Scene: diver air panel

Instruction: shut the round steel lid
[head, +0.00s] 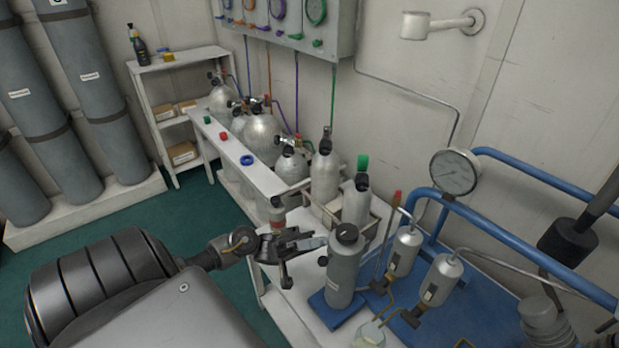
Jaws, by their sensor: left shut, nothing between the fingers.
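A grey steel canister (345,270) stands upright on a small blue base (335,310) at the front of the white bench. I cannot tell for sure whether this top is the round steel lid, and no other clear lid shows. My left gripper (312,243) is shut and empty, just left of the canister's upper part. I cannot tell if its tips touch the canister. My right gripper is not in view.
Steel bottles (325,175) stand in a rack behind the canister. A pressure gauge (454,173), blue rails (540,180) and small metal cylinders (442,278) crowd the right. A white shelf (237,155) and tall grey cylinders (100,90) stand at the left. Green floor (115,222) is clear.

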